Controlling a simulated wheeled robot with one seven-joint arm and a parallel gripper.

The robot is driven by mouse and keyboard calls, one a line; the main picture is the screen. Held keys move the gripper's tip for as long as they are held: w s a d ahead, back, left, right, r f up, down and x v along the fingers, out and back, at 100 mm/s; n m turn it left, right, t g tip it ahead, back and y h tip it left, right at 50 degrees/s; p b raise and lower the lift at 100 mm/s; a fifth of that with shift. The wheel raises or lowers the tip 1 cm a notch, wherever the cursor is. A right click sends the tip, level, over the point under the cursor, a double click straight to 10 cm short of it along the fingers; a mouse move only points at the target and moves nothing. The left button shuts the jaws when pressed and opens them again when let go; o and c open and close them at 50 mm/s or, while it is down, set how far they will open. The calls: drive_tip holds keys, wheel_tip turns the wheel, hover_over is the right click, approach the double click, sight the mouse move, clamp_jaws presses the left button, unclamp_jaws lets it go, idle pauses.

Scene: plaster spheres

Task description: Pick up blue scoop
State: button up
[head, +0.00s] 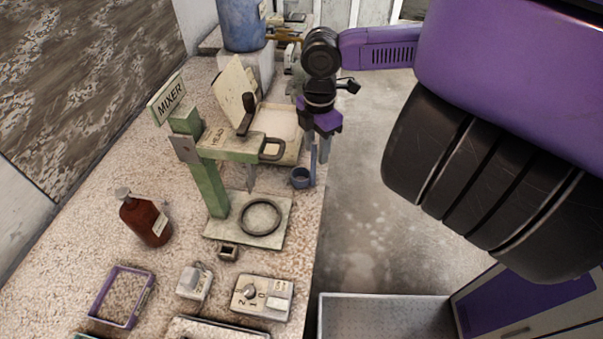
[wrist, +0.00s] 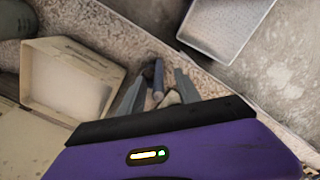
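The blue scoop (head: 301,179) stands near the right edge of the speckled counter in the head view, with its round cup low and its handle (head: 313,162) upright. My gripper (head: 319,153) points down at the handle's upper part. In the wrist view my gripper (wrist: 159,78) has its two grey fingers spread apart, and the scoop's blue-grey handle (wrist: 158,73) shows in the gap between them. I cannot tell whether either finger touches the handle. The scoop's cup is not clear in the wrist view.
The green mixer stand (head: 213,190) is left of the scoop, with an open pale box (head: 278,132) behind. A brown bottle (head: 147,220), purple-rimmed tray (head: 121,297) and switch box (head: 262,296) are nearer. A grey tray (head: 385,315) lies beyond the counter edge.

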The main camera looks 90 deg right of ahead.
drive_tip(key=p, duration=0.1)
hover_over(312, 184)
drive_tip(key=f, duration=0.5)
drive_tip(key=shift+d+f, duration=0.35)
drive_tip(key=shift+d, duration=0.05)
clamp_jaws()
idle(0.8)
